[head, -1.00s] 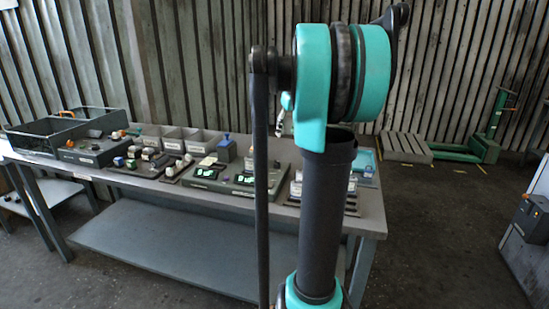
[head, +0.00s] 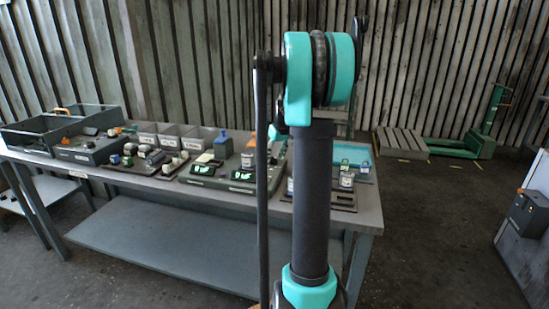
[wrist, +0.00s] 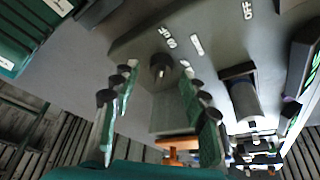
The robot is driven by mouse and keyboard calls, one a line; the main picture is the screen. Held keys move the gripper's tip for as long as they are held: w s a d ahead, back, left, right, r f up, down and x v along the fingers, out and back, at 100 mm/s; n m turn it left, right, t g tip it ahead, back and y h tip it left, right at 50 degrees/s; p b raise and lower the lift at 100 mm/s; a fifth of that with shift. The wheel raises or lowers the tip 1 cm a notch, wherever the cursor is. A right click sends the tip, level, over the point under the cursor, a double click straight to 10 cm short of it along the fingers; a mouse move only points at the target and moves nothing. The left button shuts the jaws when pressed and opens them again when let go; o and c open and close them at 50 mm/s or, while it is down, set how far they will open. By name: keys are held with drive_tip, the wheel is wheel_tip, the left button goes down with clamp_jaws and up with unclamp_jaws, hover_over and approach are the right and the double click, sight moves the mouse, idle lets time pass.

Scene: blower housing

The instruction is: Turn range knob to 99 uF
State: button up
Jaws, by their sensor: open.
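In the wrist view my gripper (wrist: 157,76) is open, one finger on each side of a small dark round knob (wrist: 161,64). The knob stands on a grey panel (wrist: 205,62) with white markings; one reads OFF, and the others are too tilted to read surely. I cannot tell whether the fingers touch the knob. A larger dark cylindrical part (wrist: 244,102) stands to the right. My arm hides the gripper there.
An orange part (wrist: 180,143) shows below the fingers in the wrist view.

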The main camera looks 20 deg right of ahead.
drive_tip(key=shift+w+f, duration=0.15)
drive_tip(key=shift+f, duration=0.35)
clamp_jaws()
